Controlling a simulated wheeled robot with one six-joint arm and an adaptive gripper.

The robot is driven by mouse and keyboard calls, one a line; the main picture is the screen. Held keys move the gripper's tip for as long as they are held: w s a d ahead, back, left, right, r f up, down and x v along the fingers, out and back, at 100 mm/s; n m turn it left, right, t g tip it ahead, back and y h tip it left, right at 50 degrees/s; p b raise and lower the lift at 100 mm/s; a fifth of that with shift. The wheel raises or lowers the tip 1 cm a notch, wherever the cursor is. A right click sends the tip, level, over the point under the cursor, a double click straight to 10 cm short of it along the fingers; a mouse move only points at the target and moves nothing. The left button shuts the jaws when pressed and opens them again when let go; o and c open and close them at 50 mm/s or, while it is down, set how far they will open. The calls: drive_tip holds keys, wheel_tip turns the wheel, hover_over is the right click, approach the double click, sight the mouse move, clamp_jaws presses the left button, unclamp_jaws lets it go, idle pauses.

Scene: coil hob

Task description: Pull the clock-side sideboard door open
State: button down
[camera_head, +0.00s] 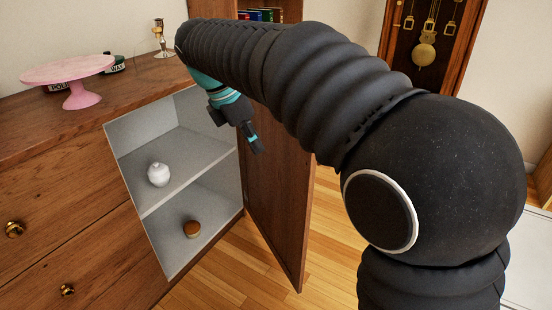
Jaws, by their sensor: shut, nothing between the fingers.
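The sideboard (72,215) stands at the left, with its clock-side compartment open to view. The clock-side door (283,200) is swung well out from the sideboard, its hinge side at the compartment's right edge. My gripper (259,147) hangs in front of the opening, at the inner side of the door. Its fingers are shut and empty. I cannot tell whether they touch the door. My arm hides the door's upper part. The door's handle is not visible.
Inside the compartment are a white lidded jar (158,174) on the shelf and a brown-topped pot (192,229) below. A pink cake stand (75,75) and a glass-and-brass item (159,38) stand on top. The pendulum clock (427,45) is behind my arm. Wooden floor (335,240) is clear beside the door.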

drive_tip(key=w+d+f+b, duration=0.1)
drive_tip(key=w+d+f, duration=0.2)
drive_tip(key=d+f, duration=0.3)
drive_tip(key=shift+b+x, duration=0.4)
drive_tip(key=shift+x, duration=1.1)
